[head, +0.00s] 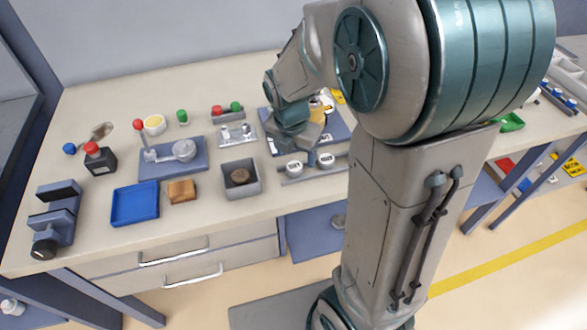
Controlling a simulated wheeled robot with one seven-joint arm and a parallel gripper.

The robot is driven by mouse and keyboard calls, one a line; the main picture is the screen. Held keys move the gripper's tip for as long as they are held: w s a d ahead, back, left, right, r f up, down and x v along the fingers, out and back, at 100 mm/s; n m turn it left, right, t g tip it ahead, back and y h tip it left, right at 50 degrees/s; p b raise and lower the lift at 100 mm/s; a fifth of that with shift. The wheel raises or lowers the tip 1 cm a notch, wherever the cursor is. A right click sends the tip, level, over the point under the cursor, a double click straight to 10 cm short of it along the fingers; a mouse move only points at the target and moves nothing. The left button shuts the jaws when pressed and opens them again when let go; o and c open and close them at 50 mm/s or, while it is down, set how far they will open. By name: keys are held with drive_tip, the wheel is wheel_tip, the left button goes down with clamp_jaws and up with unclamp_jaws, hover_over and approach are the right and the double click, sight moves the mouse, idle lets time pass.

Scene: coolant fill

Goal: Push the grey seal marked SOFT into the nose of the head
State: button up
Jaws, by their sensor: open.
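Two small round pale-grey seals with dark markings stand side by side on a grey rack near the table's front edge, the left seal (294,168) and the right seal (326,160). Their lettering is too small to tell which reads SOFT. My gripper (311,152) points down just behind and above the seals; it is open, with no object visible in it. Behind it, a yellow-and-white part (319,110), possibly the head, shows on a blue plate (339,128). My arm hides much of it, and its nose cannot be made out.
Left of the gripper are a grey bin (256,190) with a brown piece, a wooden block (181,191), a blue tray (135,219) and a blue fixture plate (158,166) with a lever. A dark clamp-like device (54,222) stands far left. My arm hides the table's right middle.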

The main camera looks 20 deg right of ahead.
sight(294, 166)
drive_tip(key=f, duration=0.3)
drive_tip(key=shift+w+a+f, duration=0.2)
drive_tip(key=shift+w+f, duration=0.05)
drive_tip(key=shift+w+d+f, duration=0.1)
drive_tip(key=shift+f, duration=0.5)
drive_tip(key=shift+c, duration=0.2)
drive_tip(key=c, duration=1)
